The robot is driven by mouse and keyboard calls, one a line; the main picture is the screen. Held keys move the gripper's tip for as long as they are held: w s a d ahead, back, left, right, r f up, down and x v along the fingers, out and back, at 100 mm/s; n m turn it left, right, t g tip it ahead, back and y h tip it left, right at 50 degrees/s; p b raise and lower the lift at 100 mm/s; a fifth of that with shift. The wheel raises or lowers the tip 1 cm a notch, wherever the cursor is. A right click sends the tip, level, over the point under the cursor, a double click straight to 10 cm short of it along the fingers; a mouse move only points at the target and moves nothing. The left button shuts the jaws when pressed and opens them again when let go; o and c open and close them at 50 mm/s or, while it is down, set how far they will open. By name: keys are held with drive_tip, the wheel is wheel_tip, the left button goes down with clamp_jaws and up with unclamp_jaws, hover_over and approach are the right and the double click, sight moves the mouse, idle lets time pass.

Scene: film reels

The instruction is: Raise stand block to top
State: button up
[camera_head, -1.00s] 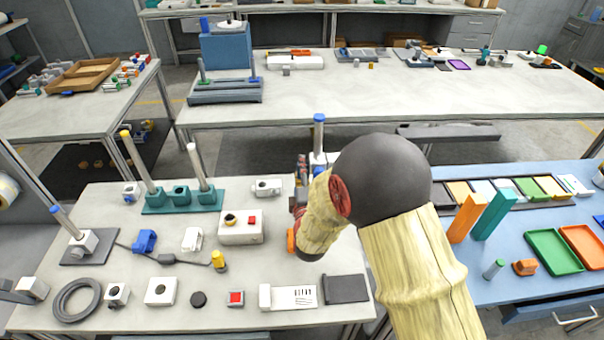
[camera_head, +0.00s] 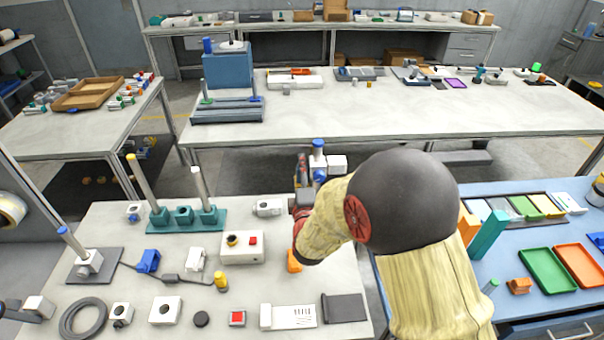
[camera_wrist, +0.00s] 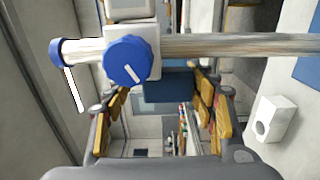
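The stand block (camera_wrist: 147,35) is white with a round blue knob (camera_wrist: 128,60) bearing a white mark. It sits on a metal post (camera_wrist: 240,45) with a blue end cap (camera_wrist: 60,52); in the wrist view the post lies sideways and a short bare length shows between block and cap. In the head view the block (camera_head: 318,161) is close under the blue post top (camera_head: 318,143), with a white part (camera_head: 337,163) to its right. My gripper (camera_wrist: 158,84) has its padded fingers apart, with open background between them; the block is at the fingertips. The stand's foot is hidden.
My arm covers the table's right part. A white box with a red button (camera_head: 241,247), a teal rack with metal posts (camera_head: 185,220) and small parts stand to the left. A white block with a hole (camera_wrist: 274,118) lies right in the wrist view.

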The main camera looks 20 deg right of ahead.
drive_tip(key=shift+o, duration=0.7)
drive_tip(key=shift+f, duration=0.15)
drive_tip(key=shift+s, duration=0.1)
drive_tip(key=shift+s+a+f, duration=0.1)
drive_tip(key=shift+s, duration=0.15)
drive_tip(key=s+a, duration=0.2)
drive_tip(key=s, duration=0.9)
drive_tip(key=shift+a, duration=0.1)
